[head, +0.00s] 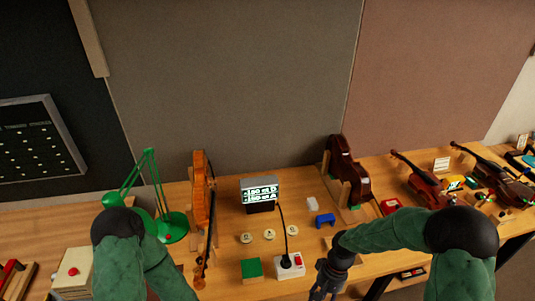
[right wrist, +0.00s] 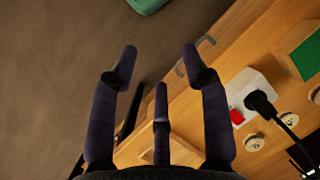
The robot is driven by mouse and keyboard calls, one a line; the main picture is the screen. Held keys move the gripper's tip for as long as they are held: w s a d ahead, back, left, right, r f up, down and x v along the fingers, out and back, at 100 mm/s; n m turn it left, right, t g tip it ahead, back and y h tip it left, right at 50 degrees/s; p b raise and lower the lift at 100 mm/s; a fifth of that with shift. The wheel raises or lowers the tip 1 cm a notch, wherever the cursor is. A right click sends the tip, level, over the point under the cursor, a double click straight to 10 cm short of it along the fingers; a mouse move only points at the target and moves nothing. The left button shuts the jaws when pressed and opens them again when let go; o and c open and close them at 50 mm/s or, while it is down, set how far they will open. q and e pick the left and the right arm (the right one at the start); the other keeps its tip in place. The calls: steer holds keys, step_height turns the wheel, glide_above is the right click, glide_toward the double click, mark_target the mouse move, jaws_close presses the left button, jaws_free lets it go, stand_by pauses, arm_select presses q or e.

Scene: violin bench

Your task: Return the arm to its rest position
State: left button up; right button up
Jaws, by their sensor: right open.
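My right arm comes in from the right in the head view, bent over the front edge of the workbench (head: 225,280). My right gripper (head: 325,283) points down near that edge, just right of a white power box (head: 290,265). In the right wrist view the fingers of the gripper (right wrist: 158,65) are spread apart, with nothing between them. Beyond them are the floor and the bench edge. My left arm shows at the lower left of the head view, but its gripper is out of the frame.
A violin (head: 201,195) stands upright at centre left, beside a green lamp (head: 172,226). A display box (head: 259,192), a green block (head: 251,268), a blue block (head: 325,220) and several round discs lie mid-bench. More violins (head: 425,183) are on the right. Floor is open in front.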

steer(key=s+a+f+t+b, duration=0.1)
steer(key=f+b, duration=0.4)
steer(key=f, duration=0.5)
steer(key=s+a+f+t+y+b, duration=0.1)
steer(key=s+a+f+b, duration=0.2)
steer(key=f, duration=0.6)
steer(key=s+a+f+m+t+b, duration=0.1)
steer(key=s+a+f+b, duration=0.2)
steer(key=f, duration=0.7)
steer(key=s+b, duration=0.2)
steer(key=b, duration=0.2)
steer(key=shift+s+f+t+y, duration=0.25)
steer(key=shift+f+t+y, duration=0.05)
steer(key=shift+f, duration=0.05)
